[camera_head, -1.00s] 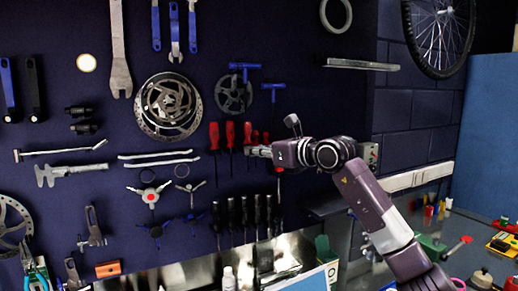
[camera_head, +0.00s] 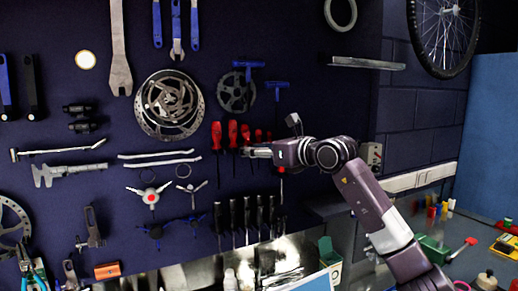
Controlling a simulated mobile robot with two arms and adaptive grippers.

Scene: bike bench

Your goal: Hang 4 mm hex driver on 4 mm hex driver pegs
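My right gripper (camera_head: 250,152) is in front of the pegboard and points left, beside the row of red-handled drivers (camera_head: 232,135). Its fingers are small and seen edge-on, so I cannot tell whether they are open or hold anything. Several black-handled drivers (camera_head: 247,214) hang in a row below. I cannot tell which driver is the 4 mm hex driver, and its pegs are too small to make out. My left gripper is out of view.
Blue T-handle tools (camera_head: 277,87) hang above the gripper, near a dark chainring (camera_head: 236,92). A brake disc (camera_head: 169,105) hangs to the left. A metal shelf (camera_head: 366,63) juts out at upper right. A green box (camera_head: 329,251) stands below on the bench.

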